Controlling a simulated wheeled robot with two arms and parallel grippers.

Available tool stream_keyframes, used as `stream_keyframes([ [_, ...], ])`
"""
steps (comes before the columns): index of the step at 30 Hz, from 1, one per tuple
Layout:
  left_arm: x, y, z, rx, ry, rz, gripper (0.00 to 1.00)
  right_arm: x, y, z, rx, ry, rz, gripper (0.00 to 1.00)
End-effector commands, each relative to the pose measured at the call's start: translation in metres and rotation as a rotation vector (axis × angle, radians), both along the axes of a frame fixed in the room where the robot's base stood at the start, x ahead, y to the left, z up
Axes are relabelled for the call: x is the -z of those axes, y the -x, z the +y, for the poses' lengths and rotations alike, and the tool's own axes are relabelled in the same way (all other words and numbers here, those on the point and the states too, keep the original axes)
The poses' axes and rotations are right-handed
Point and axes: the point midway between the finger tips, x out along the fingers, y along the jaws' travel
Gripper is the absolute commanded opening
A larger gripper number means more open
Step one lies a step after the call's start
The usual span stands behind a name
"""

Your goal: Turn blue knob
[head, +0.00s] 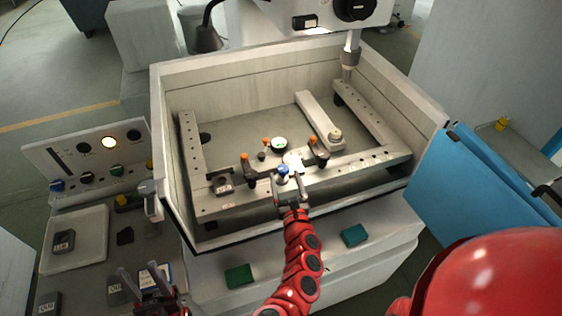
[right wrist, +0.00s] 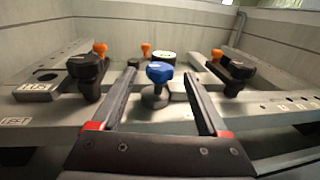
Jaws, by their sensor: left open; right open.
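The blue knob (head: 283,169) sits on a grey post on the front rail of the machine tank. In the right wrist view the blue knob (right wrist: 160,72) stands upright between the two fingers. My right gripper (head: 290,186) reaches over the tank's front wall; it is open, with its fingers (right wrist: 160,95) on either side of the knob and visible gaps to both. I cannot tell whether the fingertips reach past the knob. My left gripper (head: 142,276) is open and empty at the lower left, over the side bench.
Black clamps with orange knobs (right wrist: 88,70) (right wrist: 232,70) flank the blue knob on the rail. The tank wall (head: 158,130) surrounds the fixture. A control panel (head: 90,155) with knobs stands left. A blue door (head: 480,180) hangs right. Green pads (head: 239,275) lie in front.

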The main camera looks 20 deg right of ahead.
Motion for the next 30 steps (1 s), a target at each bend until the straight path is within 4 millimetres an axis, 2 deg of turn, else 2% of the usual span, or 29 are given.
stream_keyframes([
  [6, -0.008, 0.000, 0.000, 0.000, 0.000, 0.000, 0.50, -0.002, -0.040, -0.004, -0.006, 0.002, 0.000, 0.77],
  [12, -0.008, 0.000, 0.000, 0.000, 0.000, 0.000, 0.50, 0.000, -0.062, -0.007, -0.004, 0.002, 0.000, 0.77],
  [17, -0.008, 0.000, 0.000, 0.000, 0.000, 0.000, 0.50, 0.000, -0.070, -0.009, -0.001, 0.003, 0.002, 0.77],
  [25, -0.008, 0.000, 0.000, 0.000, 0.000, 0.000, 0.50, 0.001, -0.070, -0.009, 0.000, 0.001, 0.004, 0.77],
  [26, -0.008, 0.000, 0.000, 0.000, 0.000, 0.000, 0.50, 0.001, -0.070, -0.009, -0.001, 0.002, 0.004, 0.73],
  [30, -0.008, 0.000, 0.000, 0.000, 0.000, 0.000, 0.50, 0.001, -0.070, -0.009, -0.001, 0.001, 0.004, 0.48],
])
